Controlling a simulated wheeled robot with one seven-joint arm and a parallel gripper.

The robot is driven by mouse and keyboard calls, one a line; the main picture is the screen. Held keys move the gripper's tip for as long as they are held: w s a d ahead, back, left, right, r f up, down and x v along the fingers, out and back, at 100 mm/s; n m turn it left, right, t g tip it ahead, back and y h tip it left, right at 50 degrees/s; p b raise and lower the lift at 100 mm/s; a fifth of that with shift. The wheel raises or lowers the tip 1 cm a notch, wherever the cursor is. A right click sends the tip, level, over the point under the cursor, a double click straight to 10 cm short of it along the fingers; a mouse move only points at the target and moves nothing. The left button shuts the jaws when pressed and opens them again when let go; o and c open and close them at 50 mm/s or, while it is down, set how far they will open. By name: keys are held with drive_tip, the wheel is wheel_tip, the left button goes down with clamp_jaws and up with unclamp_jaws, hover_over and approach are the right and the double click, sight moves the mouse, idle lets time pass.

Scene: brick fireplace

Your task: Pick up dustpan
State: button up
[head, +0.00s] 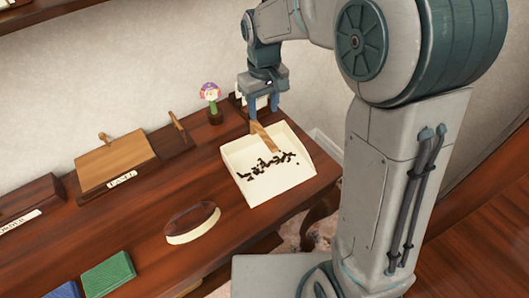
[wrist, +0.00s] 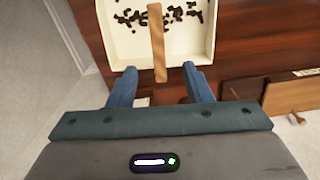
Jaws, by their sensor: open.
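The dustpan (head: 268,187) is a cream tray with a wooden handle (head: 265,137), lying at the right end of the wooden table. Several dark bits (head: 268,165) are scattered in it. My gripper (head: 263,108) is open above the handle end, fingers pointing down. In the wrist view, the handle (wrist: 157,45) runs up between the two blue fingers of my gripper (wrist: 160,88), with clear space on both sides. The dustpan's pan (wrist: 125,57) shows at the top of that view. I cannot tell the exact height of the fingers over the handle.
A brush (head: 193,223) lies in front of the dustpan. A small flower figure (head: 211,101) stands behind it to the left. Wooden boxes (head: 115,160) line the table's back. Green (head: 108,274) and blue (head: 62,290) items lie at front left. The wall is close behind.

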sight(264, 134)
drive_tip(key=f, duration=0.6)
drive_tip(key=f+p, duration=0.1)
drive_tip(key=f, duration=0.5)
drive_tip(key=shift+w+d, duration=0.1)
drive_tip(key=shift+w, duration=0.1)
clamp_jaws()
